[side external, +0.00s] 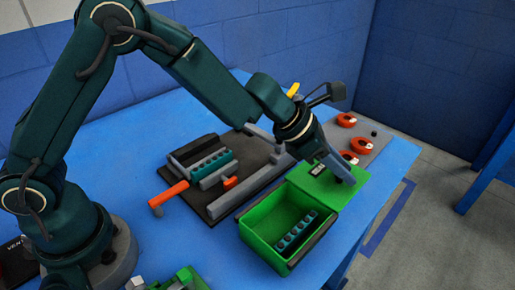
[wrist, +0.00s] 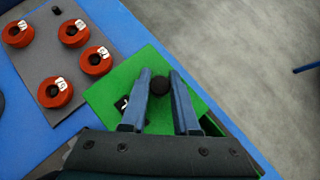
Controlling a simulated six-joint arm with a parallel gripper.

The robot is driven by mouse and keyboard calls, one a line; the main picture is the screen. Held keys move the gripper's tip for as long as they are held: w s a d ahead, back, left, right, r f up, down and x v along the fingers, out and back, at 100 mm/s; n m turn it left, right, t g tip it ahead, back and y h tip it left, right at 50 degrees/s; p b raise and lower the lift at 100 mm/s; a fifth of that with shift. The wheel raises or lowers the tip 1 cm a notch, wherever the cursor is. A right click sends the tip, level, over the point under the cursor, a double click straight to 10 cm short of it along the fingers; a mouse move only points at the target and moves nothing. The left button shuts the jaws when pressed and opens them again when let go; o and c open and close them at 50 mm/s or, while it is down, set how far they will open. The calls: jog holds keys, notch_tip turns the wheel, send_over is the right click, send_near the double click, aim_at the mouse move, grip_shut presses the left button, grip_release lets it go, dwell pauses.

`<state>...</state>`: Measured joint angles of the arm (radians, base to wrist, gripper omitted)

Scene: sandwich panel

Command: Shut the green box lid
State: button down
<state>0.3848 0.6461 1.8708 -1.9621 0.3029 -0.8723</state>
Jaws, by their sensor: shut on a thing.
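The green box (side external: 262,246) stands open near the table's front edge in the side view. Its green lid (side external: 315,187) is folded back away from the opening, on the side toward the red discs. The lid also fills the middle of the wrist view (wrist: 108,93) and carries a round black knob (wrist: 160,85) and a small black-and-white label. My gripper (side external: 343,172) is over the lid. In the wrist view its two fingers (wrist: 160,77) are on either side of the knob and shut on it. The fingertips' contact is hard to see in the side view.
A dark strip with several teal parts (side external: 298,232) lies inside the box. A grey panel (wrist: 48,93) with several red discs sits beside the lid. A dark board (side external: 222,200) with grey rails and an orange-handled tool (side external: 168,194) lies to the left. The floor drops off past the table edge.

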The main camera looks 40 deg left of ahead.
aim_at(333, 206)
jog(key=s, duration=0.7)
jog(key=shift+d+r, duration=0.15)
jog(key=shift+d, duration=0.1)
jog(key=shift+s+a, duration=0.1)
jog(key=shift+s, duration=0.7)
jog(key=c, duration=0.7)
grip_release()
jog(key=shift+a, duration=0.1)
jog(key=shift+o, duration=0.2)
jog(key=shift+v, duration=2.5)
